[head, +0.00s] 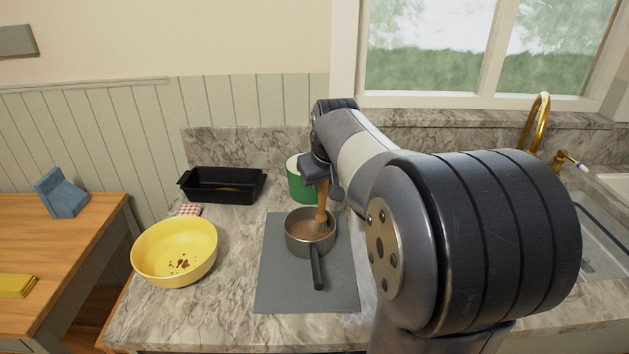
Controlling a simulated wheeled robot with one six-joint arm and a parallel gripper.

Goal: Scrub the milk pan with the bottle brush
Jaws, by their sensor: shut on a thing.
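The milk pan (296,240) is a small grey metal pan with a dark handle pointing toward me. It stands upright on a grey mat (275,293) on the marble counter, and its inside looks brownish. My gripper (321,186) is shut on the bottle brush (321,213), which has an orange-brown handle and points down. The brush's lower end is inside the pan, near its right inner wall. I cannot tell whether the bristles touch the pan's bottom. My arm hides part of the counter to the right.
A yellow bowl (150,257) with dark bits inside stands left of the mat. A black loaf tin (222,197) and a red-checked cloth (189,209) lie behind it. A green container (299,185) stands close behind the pan. A sink with a brass tap (537,122) is at right.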

